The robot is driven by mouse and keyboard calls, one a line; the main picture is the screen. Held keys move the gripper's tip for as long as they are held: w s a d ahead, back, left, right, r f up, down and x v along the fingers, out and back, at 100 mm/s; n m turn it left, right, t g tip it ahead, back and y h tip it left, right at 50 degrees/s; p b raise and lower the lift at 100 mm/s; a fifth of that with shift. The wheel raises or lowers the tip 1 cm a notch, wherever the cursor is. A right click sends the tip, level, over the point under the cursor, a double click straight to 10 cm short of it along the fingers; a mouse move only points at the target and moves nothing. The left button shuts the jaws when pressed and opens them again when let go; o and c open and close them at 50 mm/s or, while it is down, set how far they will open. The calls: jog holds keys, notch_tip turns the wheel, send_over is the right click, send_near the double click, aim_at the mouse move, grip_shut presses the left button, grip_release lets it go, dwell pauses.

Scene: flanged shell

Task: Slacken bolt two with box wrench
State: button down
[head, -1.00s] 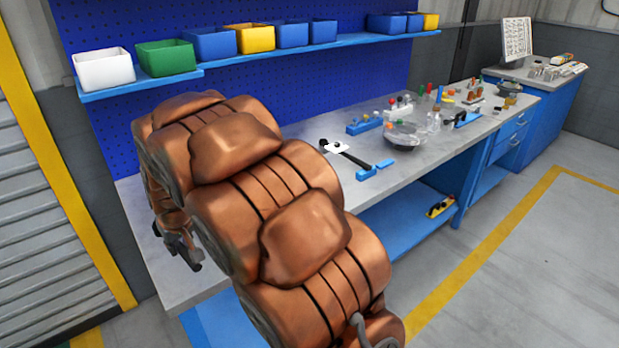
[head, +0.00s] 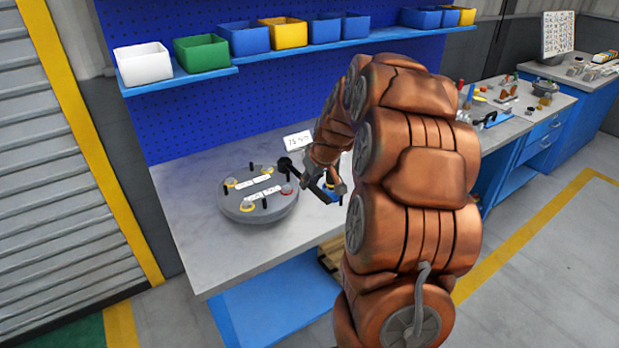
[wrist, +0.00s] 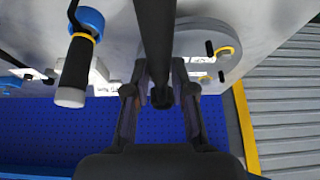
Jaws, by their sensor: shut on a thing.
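A round grey flanged shell (head: 232,208) lies on the bench, with several upright black bolts, coloured rings and white labels on top. I cannot read which is bolt two. My gripper (head: 325,182) is at the shell's right side, shut on the dark box wrench (head: 304,174). The wrench's round black end (head: 285,163) appears at the shell's back right edge; I cannot tell whether it is around a bolt. In the wrist view the wrench (wrist: 155,40) runs up between my gripper's fingers (wrist: 162,98), crossing the shell's edge (wrist: 190,40). Its far end is out of frame there.
A white card (head: 298,140) stands behind the shell. A tool with a blue collar (wrist: 88,20) and black, white-ended handle shows in the wrist view. A shelf with bins (head: 141,64) runs above the bench (head: 185,215). The bench is clear left of the shell.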

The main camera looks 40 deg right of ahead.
jog(key=shift+s+f+b, duration=0.15)
jog(key=shift+f+b, duration=0.05)
jog(key=shift+b, duration=0.55)
notch_tip(320, 180, down, 5)
jog(key=b, duration=0.3)
jog(key=shift+b, duration=1.15)
dwell(1.5)
jog(key=shift+f+b, duration=0.85)
jog(key=shift+f, duration=0.45)
jog(key=shift+d+f+b, duration=0.1)
jog(key=shift+d+b, duration=0.05)
jog(key=shift+b, duration=0.15)
